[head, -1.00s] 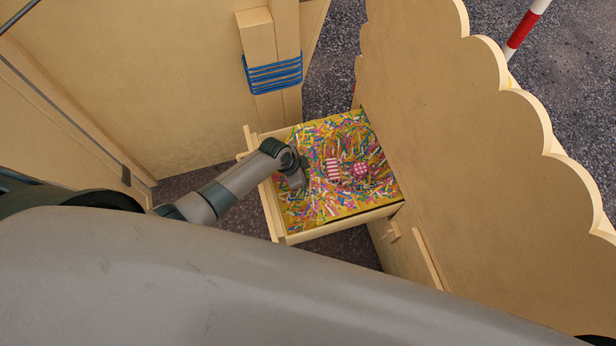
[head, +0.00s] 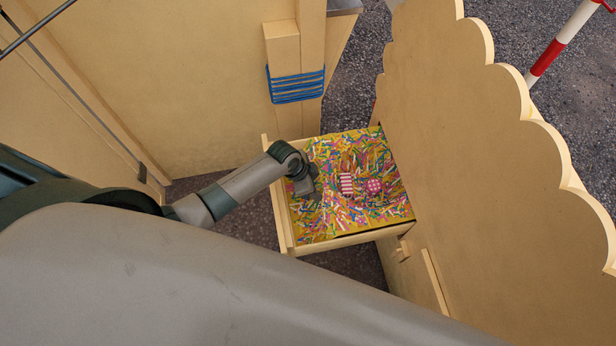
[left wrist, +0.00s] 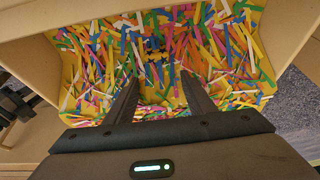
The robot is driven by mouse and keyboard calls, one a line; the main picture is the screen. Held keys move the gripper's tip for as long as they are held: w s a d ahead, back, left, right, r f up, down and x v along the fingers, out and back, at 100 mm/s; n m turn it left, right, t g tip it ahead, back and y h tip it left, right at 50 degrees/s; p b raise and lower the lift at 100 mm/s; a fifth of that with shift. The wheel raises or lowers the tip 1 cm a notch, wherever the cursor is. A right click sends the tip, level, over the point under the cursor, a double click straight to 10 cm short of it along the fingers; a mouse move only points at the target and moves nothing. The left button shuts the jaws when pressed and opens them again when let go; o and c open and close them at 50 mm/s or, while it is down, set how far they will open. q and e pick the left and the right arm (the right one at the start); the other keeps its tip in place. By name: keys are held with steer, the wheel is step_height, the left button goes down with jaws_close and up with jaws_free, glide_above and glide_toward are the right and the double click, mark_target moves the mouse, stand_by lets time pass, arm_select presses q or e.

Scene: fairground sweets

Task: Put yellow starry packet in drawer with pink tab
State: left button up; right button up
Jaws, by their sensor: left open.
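An open wooden drawer (head: 345,242) holds many coloured paper strips; its wall also shows in the left wrist view (left wrist: 30,62). A red-and-white striped packet (head: 346,183) and a pink dotted packet (head: 374,187) lie on the strips. My left gripper (head: 311,196) is over the left part of the drawer, left of the striped packet. My right gripper is not in view.
A tall wooden panel with a scalloped edge (head: 490,170) stands right of the drawer. A wooden post (head: 284,50) wrapped in blue cord (head: 296,84) stands behind it. A red-and-white pole (head: 548,58) is at the upper right. Dark ground lies around the drawer.

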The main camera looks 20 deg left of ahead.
arm_select(q)
steer(key=v, duration=0.7)
steer(key=shift+r, duration=0.35)
steer(key=shift+s+a, duration=0.1)
steer(key=shift+a, duration=0.05)
